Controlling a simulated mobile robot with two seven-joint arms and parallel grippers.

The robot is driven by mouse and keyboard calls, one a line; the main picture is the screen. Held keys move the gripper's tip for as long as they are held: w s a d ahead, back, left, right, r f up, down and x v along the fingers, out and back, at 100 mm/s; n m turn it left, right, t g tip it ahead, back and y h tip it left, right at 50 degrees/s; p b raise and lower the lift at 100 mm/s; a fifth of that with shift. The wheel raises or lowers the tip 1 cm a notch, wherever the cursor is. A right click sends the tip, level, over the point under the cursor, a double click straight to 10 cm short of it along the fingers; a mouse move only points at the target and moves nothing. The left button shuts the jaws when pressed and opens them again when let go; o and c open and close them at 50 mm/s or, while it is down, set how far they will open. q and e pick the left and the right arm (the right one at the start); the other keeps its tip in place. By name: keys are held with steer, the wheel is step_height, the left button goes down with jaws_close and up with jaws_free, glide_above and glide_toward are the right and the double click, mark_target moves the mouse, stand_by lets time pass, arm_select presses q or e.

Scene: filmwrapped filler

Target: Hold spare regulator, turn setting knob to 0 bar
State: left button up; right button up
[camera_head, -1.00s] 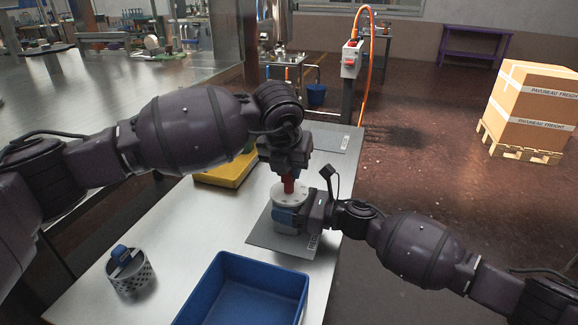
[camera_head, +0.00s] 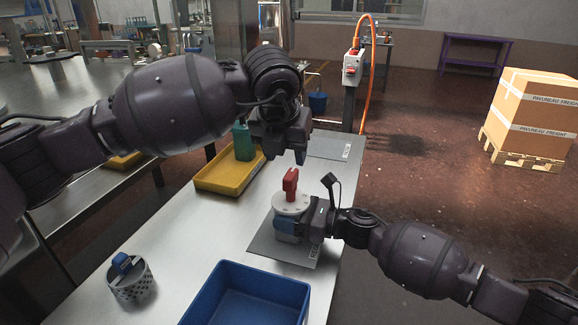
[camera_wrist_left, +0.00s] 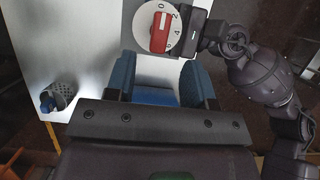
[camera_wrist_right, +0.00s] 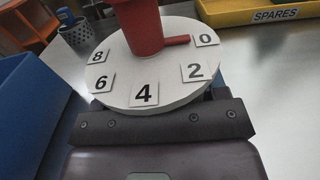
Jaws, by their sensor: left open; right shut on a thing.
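The regulator is a grey-blue body (camera_head: 287,232) under a round white dial (camera_head: 291,204), upright over the grey mat (camera_head: 268,247). Its red knob (camera_head: 290,184) stands on top. In the right wrist view the red pointer (camera_wrist_right: 177,40) reaches toward the 0 label (camera_wrist_right: 205,39); the other labels are 2, 4, 6 and 8. The left wrist view also shows the knob (camera_wrist_left: 160,32) with its narrow end toward 0. My right gripper (camera_head: 303,222) is shut on the regulator body from the right. My left gripper (camera_head: 286,156) is open and empty above the knob, apart from it.
A blue bin (camera_head: 247,292) stands at the table's front. A perforated metal cup (camera_head: 132,284) with a blue item is at front left. A yellow SPARES tray (camera_head: 228,176) holding a green thing (camera_head: 243,141) is behind. Bare table lies between the cup and mat.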

arm_select(q)
steer(key=shift+v, duration=2.15)
arm_select(e)
steer(key=o, duration=1.2)
steer(key=shift+c, duration=0.2)
